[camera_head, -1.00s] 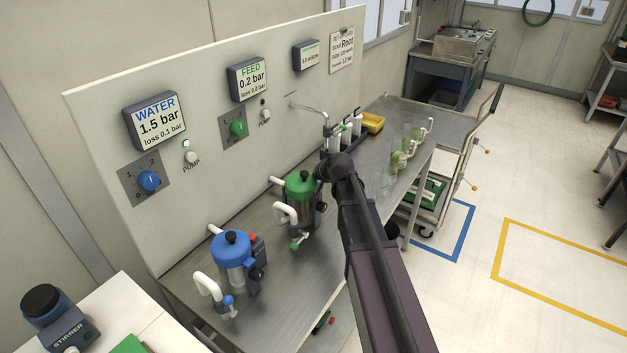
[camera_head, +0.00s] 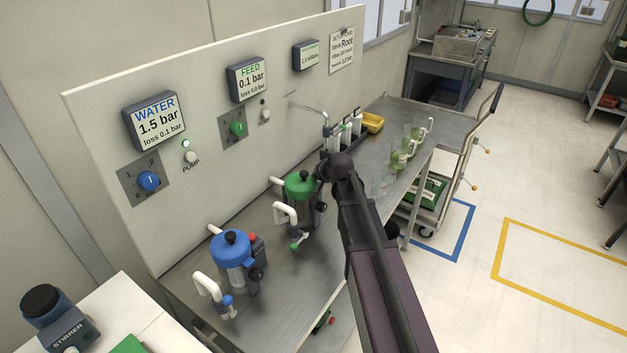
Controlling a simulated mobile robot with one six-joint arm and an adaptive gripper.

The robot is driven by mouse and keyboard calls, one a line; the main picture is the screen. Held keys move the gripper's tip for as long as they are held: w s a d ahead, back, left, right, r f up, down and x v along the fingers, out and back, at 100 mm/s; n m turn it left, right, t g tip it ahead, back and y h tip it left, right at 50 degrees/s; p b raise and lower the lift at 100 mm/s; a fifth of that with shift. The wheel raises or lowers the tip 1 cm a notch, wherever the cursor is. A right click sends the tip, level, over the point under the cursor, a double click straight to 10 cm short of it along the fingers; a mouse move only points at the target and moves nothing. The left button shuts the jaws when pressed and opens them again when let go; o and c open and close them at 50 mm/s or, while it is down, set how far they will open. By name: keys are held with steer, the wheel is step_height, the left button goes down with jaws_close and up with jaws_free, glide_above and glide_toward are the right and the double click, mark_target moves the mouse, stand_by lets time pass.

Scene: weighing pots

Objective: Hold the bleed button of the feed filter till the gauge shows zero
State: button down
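The feed filter (camera_head: 300,190) has a green cap and a clear bowl and stands upright on the metal bench. The feed gauge (camera_head: 247,79) above it on the panel reads 0.1 bar, loss 0.0 bar. The end of my arm, with my gripper (camera_head: 322,171), is at the right side of the feed filter's head. My wrist covers the spot where its bleed button would be, so the button and any contact are hidden. My fingers cannot be made out.
The blue-capped water filter (camera_head: 231,250), with a red button, stands nearer on the bench. The water gauge (camera_head: 156,119) reads 1.5 bar. A green knob (camera_head: 238,129) is on the panel.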

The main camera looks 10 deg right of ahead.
steer(key=shift+s+a+f, duration=0.1)
steer(key=shift+s+a, duration=0.1)
steer(key=shift+a, duration=0.15)
steer(key=shift+w+a+r+p, duration=0.15)
steer(key=shift+w+r+p, duration=0.3)
steer(key=shift+p, duration=0.5)
steer(key=shift+a+r, duration=0.2)
steer(key=shift+d, duration=0.1)
steer(key=shift+d+r+p, duration=0.1)
steer(key=shift+r+p, duration=2.45)
steer(key=shift+p, duration=0.1)
